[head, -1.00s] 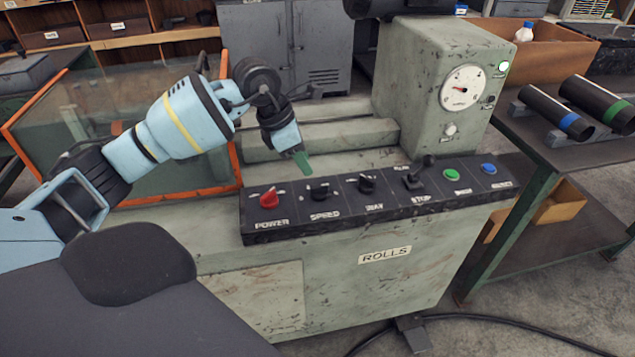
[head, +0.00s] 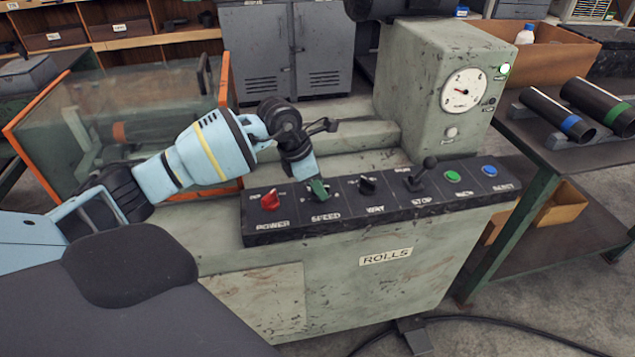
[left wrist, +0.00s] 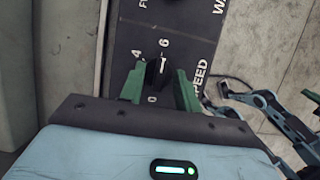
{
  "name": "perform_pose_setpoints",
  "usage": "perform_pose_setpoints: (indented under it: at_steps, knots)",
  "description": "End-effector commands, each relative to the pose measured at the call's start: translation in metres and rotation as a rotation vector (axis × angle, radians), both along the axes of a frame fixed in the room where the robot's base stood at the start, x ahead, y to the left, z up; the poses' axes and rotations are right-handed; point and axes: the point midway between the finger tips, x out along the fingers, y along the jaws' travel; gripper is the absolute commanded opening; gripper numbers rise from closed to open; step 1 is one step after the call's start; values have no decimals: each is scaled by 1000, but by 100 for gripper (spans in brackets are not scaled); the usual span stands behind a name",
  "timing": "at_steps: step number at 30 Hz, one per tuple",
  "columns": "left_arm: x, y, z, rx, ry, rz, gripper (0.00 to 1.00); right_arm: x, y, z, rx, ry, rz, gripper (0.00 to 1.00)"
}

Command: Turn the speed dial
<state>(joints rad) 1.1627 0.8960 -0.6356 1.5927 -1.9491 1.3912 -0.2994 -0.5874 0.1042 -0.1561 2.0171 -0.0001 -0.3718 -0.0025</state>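My left gripper (head: 318,188) is down at this dial on the control panel (head: 345,224). In the left wrist view its green fingers (left wrist: 158,86) stand apart, one on each side of the dial. A narrow gap seems to show beside the dial; I cannot tell whether a finger touches it. In the head view the fingers largely hide the dial. Pale blue arm parts with a green tip, probably my right arm, show at the left wrist view's right edge.
Left of the dial is the red POWER knob (head: 270,201). To its right are the black WAY knob (head: 367,185), a lever (head: 424,173), a green button (head: 452,176) and a blue button (head: 489,171). A gauge (head: 461,92) and an orange-framed guard (head: 228,125) stand behind.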

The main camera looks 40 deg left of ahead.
Motion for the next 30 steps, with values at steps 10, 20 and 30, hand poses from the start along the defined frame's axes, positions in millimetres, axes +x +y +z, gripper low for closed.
perform_pose_setpoints:
  at_steps: [10, 20, 30]
  knots:
    - [0, 0, 0, 0, 0, 0, 7, 0, 0, 0, -1, 2, 1, 0]
    - [0, 0, 1, 0, 0, 9, 0, 0, 0, 1, -1, 1, 1, 0]
    - [-1, -1, 3, -1, -2, 160, 0, 9, -1, 15, -1, -23, 0, 0]
